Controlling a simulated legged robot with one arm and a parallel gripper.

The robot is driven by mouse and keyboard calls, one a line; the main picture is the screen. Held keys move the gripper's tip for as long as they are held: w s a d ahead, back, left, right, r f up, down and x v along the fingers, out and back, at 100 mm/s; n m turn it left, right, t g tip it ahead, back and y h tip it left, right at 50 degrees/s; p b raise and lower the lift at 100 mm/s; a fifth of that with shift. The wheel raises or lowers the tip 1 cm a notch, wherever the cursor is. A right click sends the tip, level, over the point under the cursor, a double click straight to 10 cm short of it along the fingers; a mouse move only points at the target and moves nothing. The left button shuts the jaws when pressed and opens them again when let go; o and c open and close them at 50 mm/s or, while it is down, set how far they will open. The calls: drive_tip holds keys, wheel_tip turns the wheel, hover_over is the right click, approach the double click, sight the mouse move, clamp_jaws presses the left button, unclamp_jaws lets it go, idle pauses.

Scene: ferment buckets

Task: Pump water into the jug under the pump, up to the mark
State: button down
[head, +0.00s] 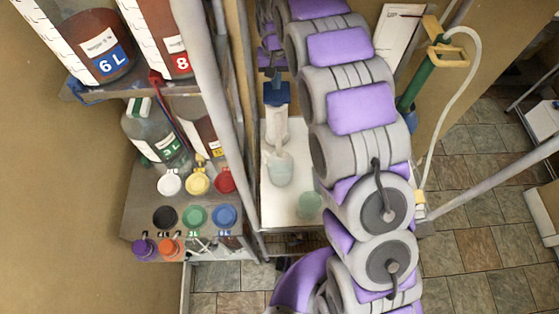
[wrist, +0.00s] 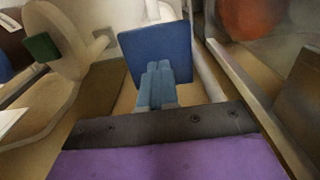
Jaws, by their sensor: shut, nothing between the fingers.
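The pump stands on a white-topped bench in the head view, with a blue top (head: 277,94) and a pale body (head: 274,128). A translucent pale-green jug (head: 280,170) stands below its pale spout. Its mark and water level cannot be made out. My gripper (head: 271,48), partly hidden behind my arm, is just above the pump's blue top. In the wrist view the shut fingers of my gripper (wrist: 155,70) appear in front of the blue plate (wrist: 137,48) of the pump top. Nothing is between them. Whether they touch the plate I cannot tell.
A small green cup (head: 309,204) stands on the white bench top (head: 276,212), right of the jug. At left, a shelf rack holds large bottles and several coloured lids. A green tube with a clear hose (head: 466,105) is at right. Tiled floor is free at lower right.

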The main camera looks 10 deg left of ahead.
drive_tip(key=shift+f, duration=0.2)
drive_tip(key=shift+f+b, duration=0.5)
drive_tip(key=shift+f, duration=1.5)
drive_tip(key=shift+r, duration=0.1)
drive_tip(key=shift+r+p, duration=0.5)
drive_tip(key=shift+r, duration=1.6)
drive_tip(key=shift+f, duration=0.2)
drive_tip(key=shift+f+b, duration=0.5)
drive_tip(key=shift+f, duration=1.5)
drive_tip(key=shift+r, duration=0.1)
drive_tip(key=shift+r+p, duration=0.5)
drive_tip(key=shift+r, duration=1.6)
